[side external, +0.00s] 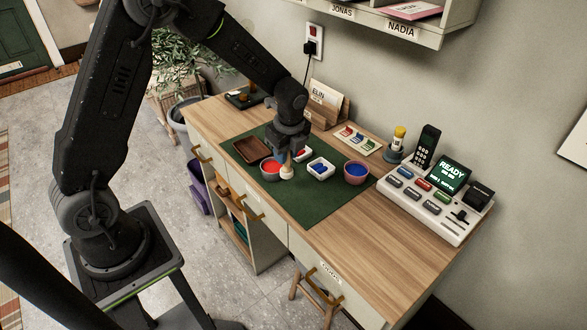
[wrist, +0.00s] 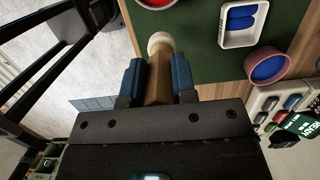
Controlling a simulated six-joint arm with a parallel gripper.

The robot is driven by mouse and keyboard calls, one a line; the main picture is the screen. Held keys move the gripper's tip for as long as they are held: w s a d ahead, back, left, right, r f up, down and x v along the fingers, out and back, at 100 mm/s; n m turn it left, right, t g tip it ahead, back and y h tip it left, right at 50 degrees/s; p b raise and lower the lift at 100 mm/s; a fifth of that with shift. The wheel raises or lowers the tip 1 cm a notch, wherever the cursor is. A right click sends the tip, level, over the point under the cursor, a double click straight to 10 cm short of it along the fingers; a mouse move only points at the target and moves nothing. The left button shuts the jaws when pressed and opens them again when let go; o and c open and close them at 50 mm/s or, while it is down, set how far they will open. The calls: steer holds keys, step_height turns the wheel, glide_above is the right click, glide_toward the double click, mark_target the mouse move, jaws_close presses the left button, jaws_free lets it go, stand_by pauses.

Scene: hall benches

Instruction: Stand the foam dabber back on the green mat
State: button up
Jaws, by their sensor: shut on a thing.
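The foam dabber has a tan wooden handle and a pale round foam head. In the wrist view its handle (wrist: 159,78) is between the two blue fingers of my gripper (wrist: 158,80), which is shut on it. The foam head points away from my gripper. In the side view the foam head (side external: 287,173) is below my gripper (side external: 284,156), just right of a bowl of red (side external: 270,168). It is over the green mat (side external: 312,205); I cannot tell whether it touches. My fingers hide most of the handle in the side view.
A white dish with blue pieces (side external: 320,169) and a pink bowl of blue (side external: 356,172) stand right of the dabber. A brown tray (side external: 250,151) lies left. A control console (side external: 433,196) stands at the right. The mat's front part is clear.

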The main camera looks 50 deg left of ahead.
mark_target(286, 172)
steer(key=shift+w+d+f, duration=0.55)
steer(key=shift+d+f, duration=0.2)
steer(key=shift+d, duration=0.15)
steer(key=shift+f, duration=1.85)
steer(key=shift+f, duration=0.15)
steer(key=o, duration=0.9)
